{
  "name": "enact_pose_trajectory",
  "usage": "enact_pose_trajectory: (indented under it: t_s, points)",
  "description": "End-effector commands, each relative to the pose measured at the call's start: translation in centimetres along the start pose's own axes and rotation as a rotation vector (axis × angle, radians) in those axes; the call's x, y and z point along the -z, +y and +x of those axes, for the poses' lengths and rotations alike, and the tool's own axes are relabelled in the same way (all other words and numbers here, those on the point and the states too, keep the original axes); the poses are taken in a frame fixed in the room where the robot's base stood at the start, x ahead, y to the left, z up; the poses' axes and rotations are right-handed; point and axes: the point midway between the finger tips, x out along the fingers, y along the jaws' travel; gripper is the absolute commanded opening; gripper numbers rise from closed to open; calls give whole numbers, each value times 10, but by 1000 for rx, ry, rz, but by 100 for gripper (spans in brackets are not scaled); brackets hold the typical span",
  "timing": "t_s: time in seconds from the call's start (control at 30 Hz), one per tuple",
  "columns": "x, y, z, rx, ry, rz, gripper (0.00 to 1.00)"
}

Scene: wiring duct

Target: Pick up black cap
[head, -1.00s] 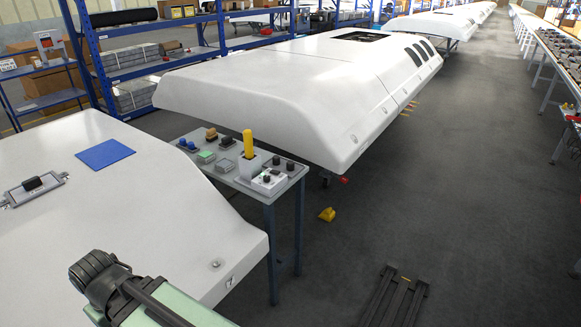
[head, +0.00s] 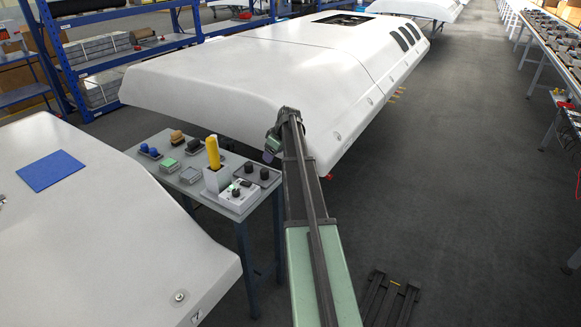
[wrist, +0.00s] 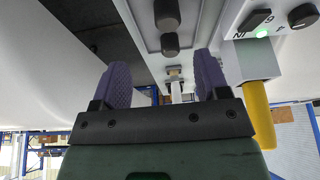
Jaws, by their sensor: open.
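Two black caps stand on a dark tray (head: 258,178) at the right back corner of the small table, one cap (head: 249,167) behind the other (head: 264,174). In the wrist view these caps (wrist: 167,14) (wrist: 170,42) show at the top centre, beyond the gap between my fingers. My gripper (head: 269,156) is just above and right of the tray in the head view. In the wrist view its two purple fingers (wrist: 162,72) are apart with nothing held between them. The caps are clear of the fingers.
A white control box (head: 238,194) with black knobs and a yellow-handled tool in a holder (head: 213,155) stand close beside the tray. Green and grey blocks (head: 168,165) lie farther left. A large white panel (head: 250,75) rises behind the table.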

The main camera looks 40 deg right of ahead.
Motion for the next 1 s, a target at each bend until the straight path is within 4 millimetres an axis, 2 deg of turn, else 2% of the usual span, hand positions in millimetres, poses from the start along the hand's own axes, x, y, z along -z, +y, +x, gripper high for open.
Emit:
enact_pose_trajectory:
  t_s: [0.13,0.3,0.4,0.57,0.83,1.0]
  points:
    - [-2,-1,8,1,-1,-7,68]
    - [-4,-1,46,1,-2,-6,68]
    - [-4,-1,60,0,-2,-4,68]
    - [-1,-2,60,0,-3,-4,68]
    - [-4,-1,110,0,-3,-5,68]
    - [-2,-1,109,0,-3,-4,68]
